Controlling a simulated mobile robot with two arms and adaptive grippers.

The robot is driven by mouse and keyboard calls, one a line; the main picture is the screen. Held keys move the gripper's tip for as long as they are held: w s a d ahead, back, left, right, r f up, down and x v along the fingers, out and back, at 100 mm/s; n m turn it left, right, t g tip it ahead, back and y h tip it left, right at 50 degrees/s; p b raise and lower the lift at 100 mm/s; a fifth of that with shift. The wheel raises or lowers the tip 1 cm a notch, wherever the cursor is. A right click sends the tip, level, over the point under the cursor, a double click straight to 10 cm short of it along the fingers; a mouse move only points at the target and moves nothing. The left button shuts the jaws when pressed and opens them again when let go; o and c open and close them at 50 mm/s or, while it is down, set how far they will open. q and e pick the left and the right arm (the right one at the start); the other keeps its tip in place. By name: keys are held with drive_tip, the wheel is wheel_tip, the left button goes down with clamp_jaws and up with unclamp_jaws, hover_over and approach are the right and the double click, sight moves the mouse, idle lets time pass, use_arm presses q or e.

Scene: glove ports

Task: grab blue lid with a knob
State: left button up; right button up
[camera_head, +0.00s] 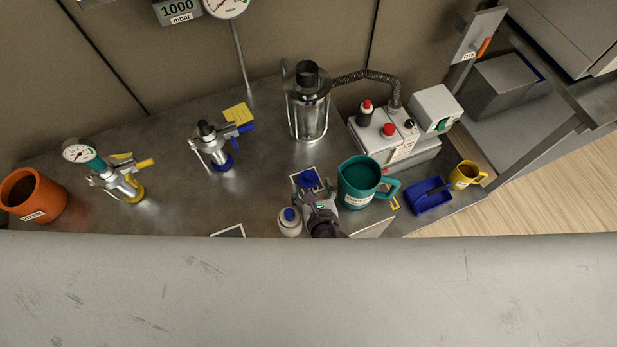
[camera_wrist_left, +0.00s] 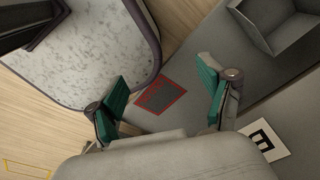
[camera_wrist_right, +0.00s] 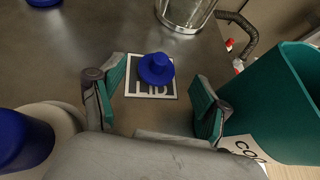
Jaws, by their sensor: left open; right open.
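The blue lid with a knob (camera_wrist_right: 156,69) lies on a dark square marker with the letters LID (camera_wrist_right: 150,90) on the metal worktop. In the head view the lid (camera_head: 308,179) is just beyond my right gripper (camera_head: 319,198). In the right wrist view my right gripper (camera_wrist_right: 158,98) is open, with its green-padded fingers apart on either side of the lid's near side. The fingers do not visibly touch the lid. My left gripper (camera_wrist_left: 163,100) is open and empty in the left wrist view, away from the worktop items; it does not show in the head view.
A teal jug (camera_head: 358,183) stands close right of my right gripper. A white bottle with a blue cap (camera_head: 290,222) stands close left. A glass vessel (camera_head: 307,112) is behind. A blue tray (camera_head: 429,196) and yellow mug (camera_head: 464,175) are farther right. A pale panel (camera_head: 300,290) runs across the front.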

sight(309, 178)
drive_tip(key=x, duration=0.5)
drive_tip(key=shift+w+f, duration=0.2)
drive_tip(key=shift+w, duration=0.15)
drive_tip(key=shift+s, duration=0.1)
drive_tip(key=c, duration=0.8)
drive_tip(key=shift+c, duration=0.2)
